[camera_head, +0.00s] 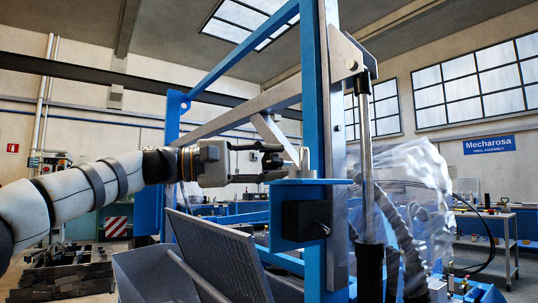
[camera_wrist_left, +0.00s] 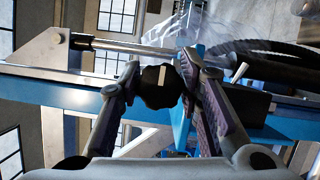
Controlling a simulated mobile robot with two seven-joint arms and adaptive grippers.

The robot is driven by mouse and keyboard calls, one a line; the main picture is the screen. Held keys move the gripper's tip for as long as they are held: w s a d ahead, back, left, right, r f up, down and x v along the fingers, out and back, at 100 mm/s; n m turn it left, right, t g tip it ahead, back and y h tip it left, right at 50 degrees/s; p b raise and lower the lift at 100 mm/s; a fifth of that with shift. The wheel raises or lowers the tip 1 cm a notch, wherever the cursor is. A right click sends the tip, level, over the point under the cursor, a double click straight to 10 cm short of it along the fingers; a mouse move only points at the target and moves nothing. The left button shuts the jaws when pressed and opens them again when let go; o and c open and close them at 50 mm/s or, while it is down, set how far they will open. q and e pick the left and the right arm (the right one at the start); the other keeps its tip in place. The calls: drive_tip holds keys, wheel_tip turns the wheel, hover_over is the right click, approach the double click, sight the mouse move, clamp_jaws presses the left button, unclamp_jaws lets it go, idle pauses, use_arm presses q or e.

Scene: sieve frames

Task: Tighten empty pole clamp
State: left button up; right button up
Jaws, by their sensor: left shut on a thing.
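My left gripper (camera_head: 272,162) reaches in from the left to the blue upright of the frame. In the left wrist view, my left gripper (camera_wrist_left: 160,80) has its two fingers on either side of a dark, lobed knob (camera_wrist_left: 157,97) with a pale slot-like mark, and is shut on it. A small silver upright piece (camera_head: 305,162), which looks like part of the pole clamp, stands just right of the fingertips, above a blue bracket (camera_head: 290,228). No pole shows in it. The rest of the clamp is hard to make out behind the fingers. My right gripper is in neither view.
A blue frame (camera_head: 312,90) with a grey diagonal beam (camera_head: 235,112) surrounds the work spot. A black block (camera_head: 306,219) sits on the bracket. A gas strut (camera_head: 366,150) and clear plastic sheeting (camera_head: 425,185) are to the right. A perforated grey panel (camera_head: 222,258) leans below the arm.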

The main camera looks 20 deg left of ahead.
use_arm(q)
drive_tip(key=m+y, duration=0.1)
drive_tip(key=m, duration=0.2)
drive_tip(key=m+g+y, duration=0.1)
drive_tip(key=m, duration=0.1)
drive_tip(key=shift+r+m, duration=0.1)
drive_tip(key=shift+m, duration=0.3)
drive_tip(key=m+y+p, duration=0.1)
drive_tip(key=m+y, duration=0.1)
drive_tip(key=m, duration=0.2)
drive_tip(key=shift+y, duration=0.3)
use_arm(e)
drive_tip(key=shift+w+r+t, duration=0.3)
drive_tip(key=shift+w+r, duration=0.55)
use_arm(q)
drive_tip(key=shift+a+t, duration=0.1)
drive_tip(key=shift+t, duration=0.2)
drive_tip(key=o, duration=1.2)
drive_tip(key=v, duration=1.2)
